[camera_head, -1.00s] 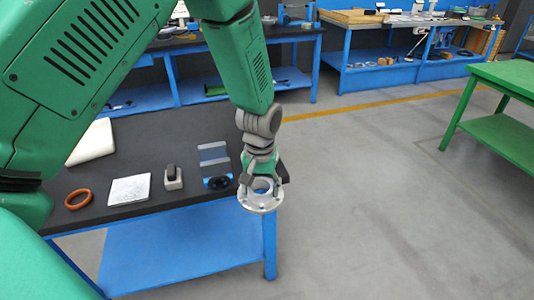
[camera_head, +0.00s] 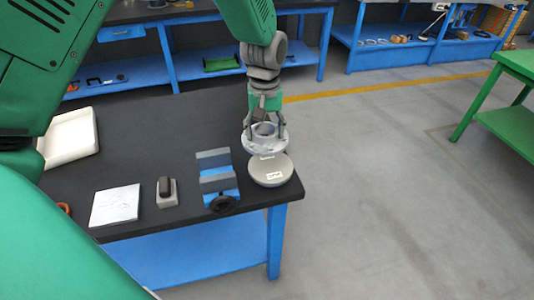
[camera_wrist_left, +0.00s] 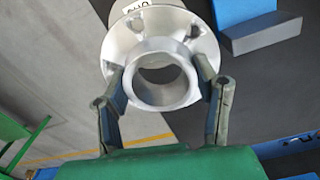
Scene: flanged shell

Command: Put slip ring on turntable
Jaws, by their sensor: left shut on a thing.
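The slip ring, a silvery flanged shell (camera_head: 264,140), is in my left gripper (camera_head: 263,124), whose fingers are shut on its raised collar. In the left wrist view the ring (camera_wrist_left: 160,60) shows its flange with bolt holes and an open bore, between the fingers (camera_wrist_left: 163,90). The turntable, a round grey disc (camera_head: 270,171) with a small white label, sits at the right end of the black table. The ring is held above the far part of the turntable and seems apart from it. The wrist view shows part of the turntable (camera_wrist_left: 140,5) behind the flange. My right gripper is not in view.
On the black table (camera_head: 150,150) stand a blue-and-grey vise (camera_head: 218,182), a small grey block with a dark top (camera_head: 166,192), a pale square plate (camera_head: 115,205) and a white tray (camera_head: 70,138). An orange ring (camera_head: 65,207) is partly hidden. The table's middle is clear.

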